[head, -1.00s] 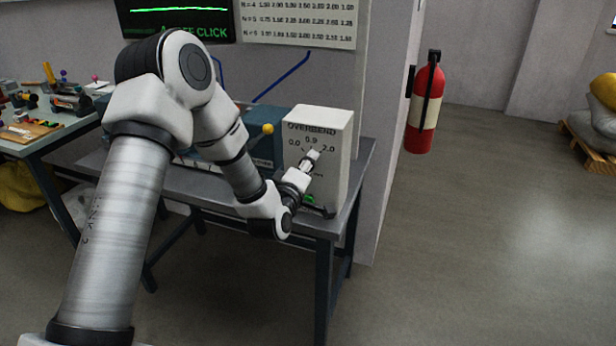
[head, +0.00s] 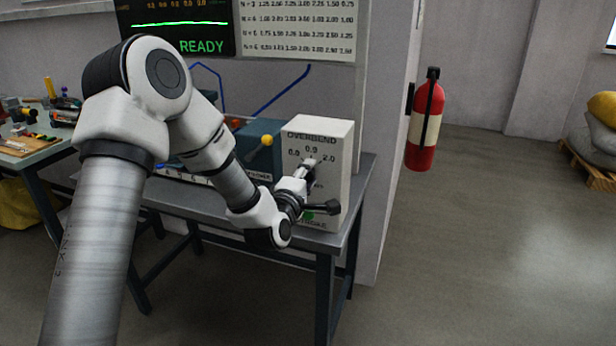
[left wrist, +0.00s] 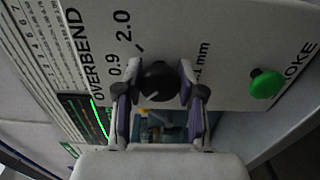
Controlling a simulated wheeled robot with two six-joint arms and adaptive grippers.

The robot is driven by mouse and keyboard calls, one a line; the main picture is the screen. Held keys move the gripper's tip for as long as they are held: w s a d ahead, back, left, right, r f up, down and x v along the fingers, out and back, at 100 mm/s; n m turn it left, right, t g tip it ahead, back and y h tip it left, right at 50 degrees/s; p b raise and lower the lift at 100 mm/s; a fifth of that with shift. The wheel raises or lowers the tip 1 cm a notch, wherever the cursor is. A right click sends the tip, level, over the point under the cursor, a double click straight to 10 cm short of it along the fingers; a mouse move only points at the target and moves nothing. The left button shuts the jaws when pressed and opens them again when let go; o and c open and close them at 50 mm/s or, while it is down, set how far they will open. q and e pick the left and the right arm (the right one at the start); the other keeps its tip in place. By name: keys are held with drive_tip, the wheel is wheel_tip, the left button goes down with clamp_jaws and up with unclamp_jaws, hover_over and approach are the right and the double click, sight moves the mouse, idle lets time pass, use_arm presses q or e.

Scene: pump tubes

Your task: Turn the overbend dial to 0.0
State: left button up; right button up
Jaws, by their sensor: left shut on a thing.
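The overbend box (head: 335,150) is a white box on the bench, with a dial on its front. In the left wrist view the overbend dial (left wrist: 158,82) is a round black knob with a light pointer mark. The figure above it reads like 0.9 there; in the head view it is too blurred to be sure. In the head view my left gripper (head: 306,172) hides most of the dial. My right gripper is not in view.
A green button (left wrist: 266,84) sits low on the box front. A dark lever-like piece (head: 322,208) stands beside it. A blue-grey unit (head: 259,150) with a yellow knob is left of the box. The screen (head: 177,25) reads READY. A fire extinguisher (head: 425,125) hangs at right.

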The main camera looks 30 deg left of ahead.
use_arm(q)
drive_tip(key=o, duration=1.1)
drive_tip(key=shift+o, duration=0.2)
drive_tip(key=v, duration=0.7)
drive_tip(key=shift+s, duration=0.25)
